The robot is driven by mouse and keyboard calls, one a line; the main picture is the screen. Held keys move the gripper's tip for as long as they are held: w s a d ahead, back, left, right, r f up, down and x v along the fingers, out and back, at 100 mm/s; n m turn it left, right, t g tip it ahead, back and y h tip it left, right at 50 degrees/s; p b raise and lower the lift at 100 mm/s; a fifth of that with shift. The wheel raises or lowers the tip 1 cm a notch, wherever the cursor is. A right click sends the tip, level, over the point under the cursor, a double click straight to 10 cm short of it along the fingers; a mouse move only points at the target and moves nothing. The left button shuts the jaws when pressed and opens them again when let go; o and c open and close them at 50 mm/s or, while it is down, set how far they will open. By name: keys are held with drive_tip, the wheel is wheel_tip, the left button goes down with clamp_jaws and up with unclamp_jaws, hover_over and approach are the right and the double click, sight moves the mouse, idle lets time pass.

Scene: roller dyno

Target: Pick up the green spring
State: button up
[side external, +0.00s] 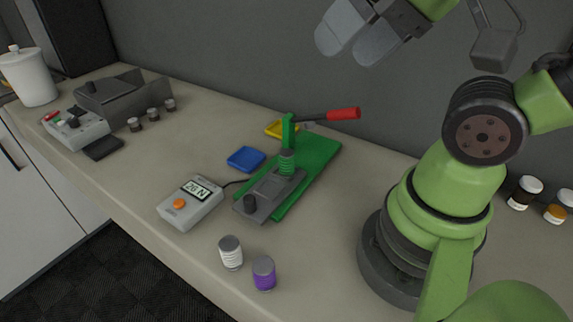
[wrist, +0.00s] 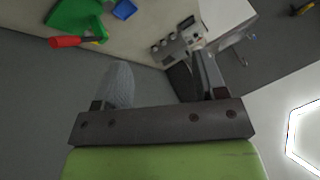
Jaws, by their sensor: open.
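The green spring (side external: 287,163) stands upright in the green spring tester (side external: 318,154), under its lever press with a red handle (side external: 343,114), in the side external view. A grey cap or plunger sits at its top. My gripper (side external: 347,44) is open and empty, high above the bench and up to the right of the spring. In the wrist view my gripper (wrist: 163,75) shows its two fingers apart with nothing between them. That view shows part of the green tester (wrist: 75,14) and the red handle (wrist: 64,42); I cannot make out the spring there.
A white spring (side external: 231,254) and a purple spring (side external: 264,273) stand near the front edge. A force display (side external: 190,204), blue tray (side external: 246,159) and yellow tray (side external: 275,129) surround the tester. The roller dyno (side external: 122,97) is at left; jars (side external: 524,192) stand at right.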

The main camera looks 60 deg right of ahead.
wheel_tip(320, 180, down, 8)
drive_tip(key=d+n+g+h, duration=0.3)
drive_tip(key=n+g+h, duration=0.2)
drive_tip(key=n+g, duration=0.15)
drive_tip(key=n+t+h, duration=0.8)
drive_tip(key=n, duration=1.5)
approach(288, 161)
drive_tip(key=w+d, duration=0.1)
drive_tip(key=w, duration=0.1)
drive_tip(key=shift+d+f, duration=0.3)
drive_tip(key=shift+d, duration=0.1)
drive_tip(key=shift+f+x, duration=0.2)
drive_tip(key=shift+x, duration=4.35)
drive_tip(key=shift+s, duration=0.2)
drive_tip(key=c, duration=1.1)
